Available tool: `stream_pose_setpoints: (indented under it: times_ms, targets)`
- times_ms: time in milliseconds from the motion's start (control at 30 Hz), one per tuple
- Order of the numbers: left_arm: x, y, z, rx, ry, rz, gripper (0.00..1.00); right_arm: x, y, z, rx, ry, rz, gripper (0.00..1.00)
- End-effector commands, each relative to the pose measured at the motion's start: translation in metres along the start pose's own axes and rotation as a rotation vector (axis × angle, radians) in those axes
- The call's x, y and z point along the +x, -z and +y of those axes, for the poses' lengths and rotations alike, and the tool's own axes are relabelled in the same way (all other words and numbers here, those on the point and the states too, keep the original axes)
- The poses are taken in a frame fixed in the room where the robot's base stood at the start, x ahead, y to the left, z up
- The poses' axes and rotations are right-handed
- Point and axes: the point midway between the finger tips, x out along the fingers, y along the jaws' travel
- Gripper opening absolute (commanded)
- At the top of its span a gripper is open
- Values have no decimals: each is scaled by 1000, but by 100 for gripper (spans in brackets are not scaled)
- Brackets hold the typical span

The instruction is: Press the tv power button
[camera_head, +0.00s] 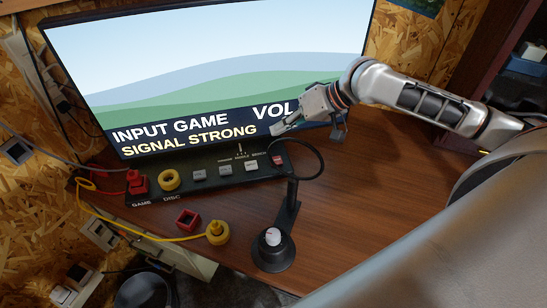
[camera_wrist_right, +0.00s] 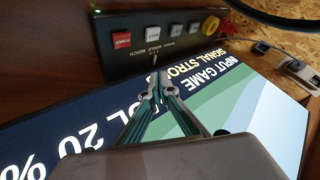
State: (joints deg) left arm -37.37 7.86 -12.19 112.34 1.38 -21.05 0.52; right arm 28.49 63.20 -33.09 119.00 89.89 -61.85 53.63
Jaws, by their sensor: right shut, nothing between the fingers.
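The TV (camera_head: 215,65) is lit and shows "INPUT GAME", "SIGNAL STRONG" and "VOL"; the right wrist view reads "20 %". Below it lies a black control panel (camera_head: 215,185). Its red power button (camera_head: 278,160) is at the right end; it also shows in the right wrist view (camera_wrist_right: 121,40), beside grey buttons (camera_wrist_right: 153,34). My right gripper (camera_head: 276,131) is shut and empty in front of the screen's lower edge, above and apart from the red button. Its fingertips (camera_wrist_right: 157,77) also show in the right wrist view. My left gripper is not in view.
A black hoop on a stand with a round knob base (camera_head: 272,250) rises close in front of the red button. The bench at right is clear.

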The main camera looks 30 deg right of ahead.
Motion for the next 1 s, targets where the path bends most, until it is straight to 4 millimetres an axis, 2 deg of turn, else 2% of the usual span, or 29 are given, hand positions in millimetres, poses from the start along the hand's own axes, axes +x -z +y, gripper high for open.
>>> stream_pose_setpoints:
  times_ms: [267,833,867,1000]
  targets:
    - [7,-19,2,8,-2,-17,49,9,-7,6,1,1,-1,0]
    - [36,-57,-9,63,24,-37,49,51,-38,37,6,0,-10,0]
    - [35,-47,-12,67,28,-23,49,50,-37,36,4,0,-6,0]
    - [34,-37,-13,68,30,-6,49,56,-40,40,2,1,0,0]
